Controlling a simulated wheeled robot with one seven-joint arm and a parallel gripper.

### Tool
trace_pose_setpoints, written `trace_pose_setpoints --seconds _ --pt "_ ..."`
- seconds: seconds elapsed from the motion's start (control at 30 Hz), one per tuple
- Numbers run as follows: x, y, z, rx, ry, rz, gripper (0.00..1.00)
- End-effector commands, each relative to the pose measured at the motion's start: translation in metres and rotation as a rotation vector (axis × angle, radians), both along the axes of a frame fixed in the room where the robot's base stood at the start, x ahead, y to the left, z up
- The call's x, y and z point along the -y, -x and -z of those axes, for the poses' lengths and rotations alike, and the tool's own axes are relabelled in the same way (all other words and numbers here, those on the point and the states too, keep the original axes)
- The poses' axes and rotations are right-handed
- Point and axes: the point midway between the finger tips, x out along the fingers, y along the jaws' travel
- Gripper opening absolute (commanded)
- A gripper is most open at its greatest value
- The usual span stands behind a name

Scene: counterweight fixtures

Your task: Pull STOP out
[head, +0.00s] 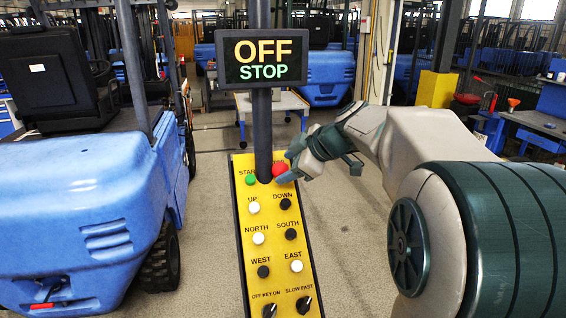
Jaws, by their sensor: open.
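The red STOP button (279,169) is at the top right of the yellow control panel (272,222). Its label is mostly hidden by my gripper. My gripper (289,165) is open at the button's right side, with its fingertips close to the red cap. I cannot tell whether they touch it. The display (262,57) above the panel reads OFF in yellow and STOP in green.
A green START button (250,180) sits just left of STOP, with a dark post (262,125) rising behind them. Several black and white buttons and two knobs lie below. A blue forklift (90,215) stands at the left. Bare floor shows around the panel.

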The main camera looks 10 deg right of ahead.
Motion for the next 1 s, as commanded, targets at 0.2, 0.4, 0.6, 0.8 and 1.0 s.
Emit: trace_pose_setpoints --seconds 0.2,0.4,0.6,0.8,1.0 --pt "-0.009 -0.012 0.012 -0.001 -0.001 0.000 0.58" --pt "-0.010 -0.013 0.014 0.001 0.000 0.001 0.58" --pt "-0.010 -0.013 0.014 0.001 0.000 0.001 0.33" --pt "-0.009 -0.013 0.014 0.000 0.000 0.000 0.00" --pt "0.005 -0.010 0.012 0.003 0.001 0.025 0.00"
